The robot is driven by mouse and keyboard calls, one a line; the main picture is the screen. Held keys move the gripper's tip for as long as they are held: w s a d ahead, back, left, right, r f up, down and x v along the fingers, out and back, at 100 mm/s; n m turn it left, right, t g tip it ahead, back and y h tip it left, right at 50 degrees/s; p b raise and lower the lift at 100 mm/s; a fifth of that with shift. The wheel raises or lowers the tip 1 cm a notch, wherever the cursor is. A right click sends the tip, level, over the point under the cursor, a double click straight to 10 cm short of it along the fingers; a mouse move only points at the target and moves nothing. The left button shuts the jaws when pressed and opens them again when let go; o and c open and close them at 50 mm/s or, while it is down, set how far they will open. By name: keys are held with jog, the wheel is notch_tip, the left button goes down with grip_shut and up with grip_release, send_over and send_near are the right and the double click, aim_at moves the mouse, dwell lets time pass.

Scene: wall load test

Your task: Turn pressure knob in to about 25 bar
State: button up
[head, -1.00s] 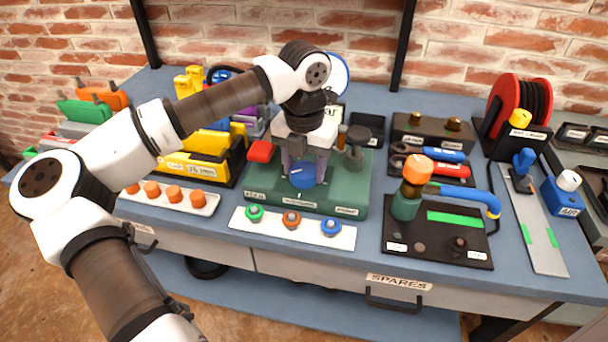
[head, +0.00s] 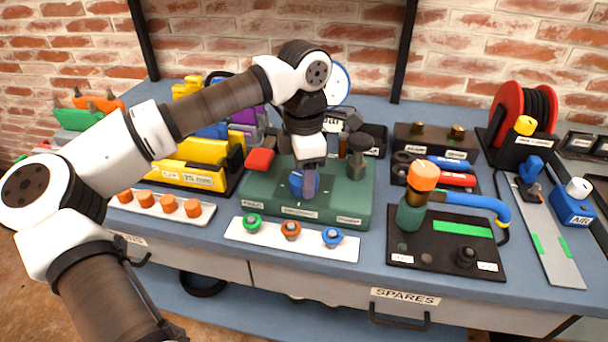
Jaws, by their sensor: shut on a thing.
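The blue pressure knob (head: 296,184) sits on the front of the green test unit (head: 260,198). My gripper (head: 305,188) points down from above and is shut on the knob, with one finger in front of it and covering part of it. The round white gauge with a blue rim (head: 338,84) stands behind my arm. Most of its dial is hidden, so I cannot read the pressure. A red handle (head: 260,160) is at the left of the unit, and a dark knob on a post (head: 356,158) is at its right.
In front lies a white strip (head: 268,237) with green, orange and blue fittings. At right are a black board (head: 440,266) with an orange-topped valve and a red hose reel (head: 510,105). Yellow blocks (head: 190,172) stand at left.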

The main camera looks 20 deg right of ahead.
jog(key=m, duration=0.7)
dwell(0.5)
jog(key=o, duration=1)
jog(key=shift+c, duration=0.2)
jog(key=shift+r, duration=0.1)
notch_tip(320, 180, up, 14)
dwell(0.8)
